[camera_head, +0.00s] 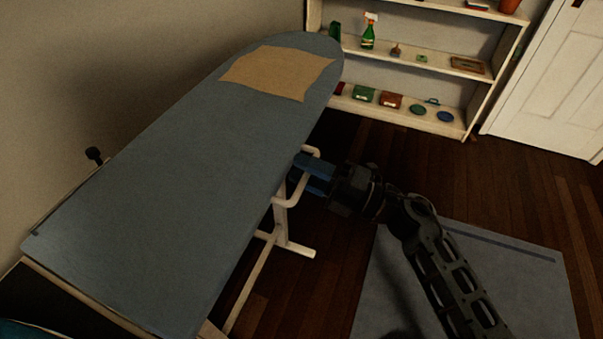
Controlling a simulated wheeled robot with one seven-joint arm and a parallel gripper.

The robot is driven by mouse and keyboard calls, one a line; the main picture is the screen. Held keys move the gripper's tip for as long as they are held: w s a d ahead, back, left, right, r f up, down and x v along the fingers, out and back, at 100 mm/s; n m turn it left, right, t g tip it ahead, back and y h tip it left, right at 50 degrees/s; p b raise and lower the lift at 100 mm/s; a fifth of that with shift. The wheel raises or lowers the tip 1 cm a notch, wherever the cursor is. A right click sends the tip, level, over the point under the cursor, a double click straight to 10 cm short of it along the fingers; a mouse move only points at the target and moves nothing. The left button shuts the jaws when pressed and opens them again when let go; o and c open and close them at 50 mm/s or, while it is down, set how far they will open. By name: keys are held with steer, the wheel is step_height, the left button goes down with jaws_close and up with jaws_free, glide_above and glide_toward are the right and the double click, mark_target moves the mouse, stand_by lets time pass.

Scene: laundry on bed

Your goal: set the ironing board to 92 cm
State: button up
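The ironing board (190,170) has a blue-grey top running from the lower left to a rounded end at the upper middle. A tan cloth (277,72) lies flat near the rounded end. Under the board's right edge, a white bent bar (311,178) sticks out above the white leg frame (282,222). My gripper (306,173) reaches in from the right, its blue fingers at this bar. The fingertips are partly hidden by the bar and the board's edge. I cannot tell whether the fingers hold the bar. No height scale is readable.
A shelf unit (438,128) with a green spray bottle (368,33) and small items stands at the back. A white door (555,75) is at the upper right. A blue-grey mat (520,285) lies under my arm. Dark wooden floor is clear between board and shelf.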

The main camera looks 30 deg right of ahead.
steer(key=shift+f, duration=0.1)
stand_by(0.5)
steer(key=shift+s+d+f, duration=0.1)
steer(key=shift+s+f, duration=0.05)
steer(key=shift+s, duration=0.1)
steer(key=b+v, duration=0.1)
steer(key=v, duration=0.6)
steer(key=shift+s, duration=0.1)
